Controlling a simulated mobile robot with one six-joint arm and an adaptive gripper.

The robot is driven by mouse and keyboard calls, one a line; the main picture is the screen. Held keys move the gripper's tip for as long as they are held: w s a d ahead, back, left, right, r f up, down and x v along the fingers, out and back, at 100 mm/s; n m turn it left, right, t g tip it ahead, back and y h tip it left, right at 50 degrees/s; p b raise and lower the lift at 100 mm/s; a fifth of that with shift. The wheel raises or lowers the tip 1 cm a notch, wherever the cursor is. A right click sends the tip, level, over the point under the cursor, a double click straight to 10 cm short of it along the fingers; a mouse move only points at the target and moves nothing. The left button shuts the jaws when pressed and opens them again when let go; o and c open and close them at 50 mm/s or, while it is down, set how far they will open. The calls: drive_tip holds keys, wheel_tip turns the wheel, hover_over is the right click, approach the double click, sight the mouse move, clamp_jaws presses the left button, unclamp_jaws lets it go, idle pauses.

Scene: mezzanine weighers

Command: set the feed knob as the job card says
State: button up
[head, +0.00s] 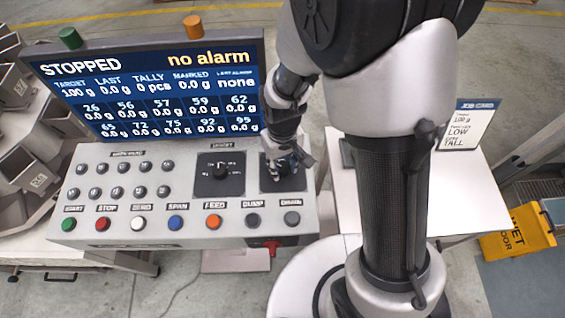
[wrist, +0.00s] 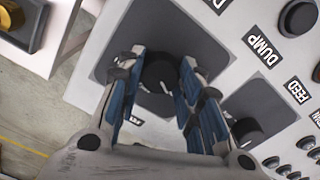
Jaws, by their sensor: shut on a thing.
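In the head view my gripper (head: 284,165) reaches down onto the dark square plate at the right end of the control panel (head: 130,220). In the wrist view my gripper (wrist: 170,85) has its blue-padded fingers on either side of a round black knob (wrist: 158,72), shut on it. The fingers hide the knob in the head view, and its pointer setting cannot be read. The job card (head: 468,125) stands on the white table at the right. Its large lines read LOW and TALL, with 100 g above.
A second black dial (head: 220,172) sits left of my gripper. Several coloured buttons line the panel's front, including orange FEED (head: 212,222) and dark DUMP (head: 252,220). The screen (head: 150,90) reads STOPPED, no alarm. A yellow floor sign (head: 520,230) stands at right.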

sight(283, 166)
drive_tip(key=o, duration=1.1)
wheel_tip(283, 166, up, 12)
idle(0.5)
